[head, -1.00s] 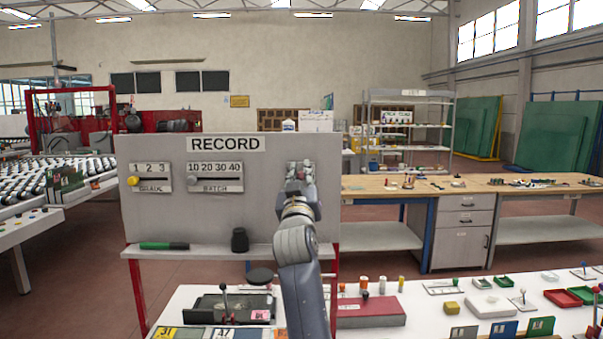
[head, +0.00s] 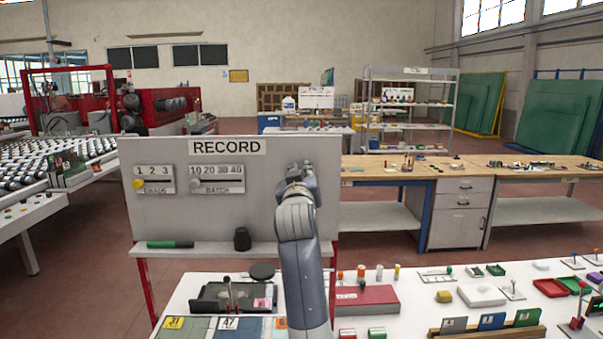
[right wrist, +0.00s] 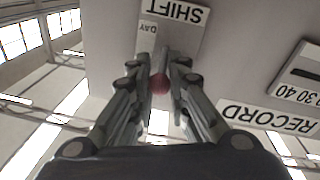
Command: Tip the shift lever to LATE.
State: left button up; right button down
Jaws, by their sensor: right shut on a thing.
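The shift plate (right wrist: 194,42) shows upside down in the right wrist view, with SHIFT and DAY readable; any other marking is hidden behind my fingers. The lever's red knob (right wrist: 160,84) sits between the fingers of my right gripper (right wrist: 160,70), which is shut on it. The lever's stem and its exact tilt are hidden. In the head view my right gripper (head: 299,171) is at the right end of the grey RECORD board (head: 262,205) and covers most of the plate. My left gripper is not in view.
The board also carries a GRADE slider (head: 154,180) and a BATCH slider (head: 217,180). A white table (head: 410,315) with trays and small parts lies below.

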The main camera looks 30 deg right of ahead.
jog(key=c, duration=1.5)
grip_release()
jog(key=v, duration=1.2)
